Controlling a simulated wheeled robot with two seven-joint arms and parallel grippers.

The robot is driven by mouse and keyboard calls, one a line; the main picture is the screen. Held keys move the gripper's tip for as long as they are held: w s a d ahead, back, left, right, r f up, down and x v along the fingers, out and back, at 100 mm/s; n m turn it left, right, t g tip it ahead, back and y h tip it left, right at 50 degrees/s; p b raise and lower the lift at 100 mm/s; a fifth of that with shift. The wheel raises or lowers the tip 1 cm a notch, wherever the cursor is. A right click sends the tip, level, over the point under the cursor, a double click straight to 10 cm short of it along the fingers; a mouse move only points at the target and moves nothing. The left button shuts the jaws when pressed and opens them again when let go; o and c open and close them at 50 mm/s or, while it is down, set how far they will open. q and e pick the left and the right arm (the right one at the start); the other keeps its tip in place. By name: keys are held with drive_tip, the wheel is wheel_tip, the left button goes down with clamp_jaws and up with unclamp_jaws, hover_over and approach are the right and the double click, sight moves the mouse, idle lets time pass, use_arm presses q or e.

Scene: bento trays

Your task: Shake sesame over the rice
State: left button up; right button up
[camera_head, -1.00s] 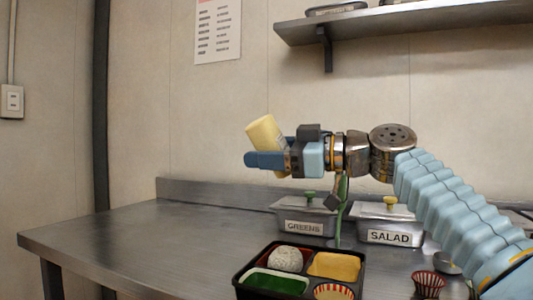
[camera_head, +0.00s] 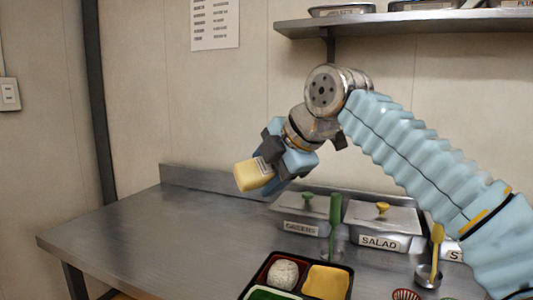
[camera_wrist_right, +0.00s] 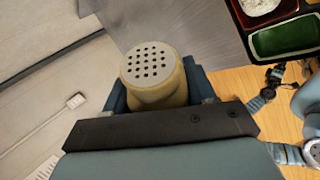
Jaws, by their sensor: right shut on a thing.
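My right gripper (camera_head: 277,165) is shut on a yellow shaker (camera_head: 254,174) and holds it in the air above the back of the table, left of the bento tray. The shaker is tilted, its end pointing left and a little down. In the right wrist view its grey perforated cap (camera_wrist_right: 151,61) faces the camera between the fingers. The rice (camera_head: 283,274) is a white, speckled mound in the back left compartment of the black bento tray (camera_head: 250,284); it also shows in the right wrist view (camera_wrist_right: 258,6). My left gripper is not in the head view.
Steel bins marked GREENS (camera_head: 303,212) and SALAD (camera_head: 383,222) stand behind the tray. A green-handled utensil (camera_head: 335,213) and a yellow-handled one (camera_head: 437,241) stand upright nearby. A red cup (camera_head: 406,295) is at the front right. The table's left side (camera_head: 150,240) is clear.

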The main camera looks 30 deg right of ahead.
drive_tip(key=h, duration=0.1)
drive_tip(key=n+h, duration=0.1)
drive_tip(key=shift+w+a+r+h, duration=0.1)
drive_tip(key=shift+a+r+h, duration=0.1)
drive_tip(key=shift+h, duration=0.2)
drive_tip(key=shift+d+r+n+h, duration=0.2)
drive_tip(key=shift+n+h, duration=0.4)
drive_tip(key=shift+h, duration=0.4)
drive_tip(key=h, duration=0.1)
drive_tip(key=n+h, duration=0.1)
drive_tip(key=shift+a+r+h, duration=0.15)
drive_tip(key=shift+h, duration=0.15)
drive_tip(key=n+h, duration=0.2)
drive_tip(key=h, duration=0.1)
drive_tip(key=shift+r, duration=0.35)
drive_tip(key=shift+r+n+h, duration=0.2)
drive_tip(key=shift+n+h, duration=0.4)
drive_tip(key=shift+h, duration=0.5)
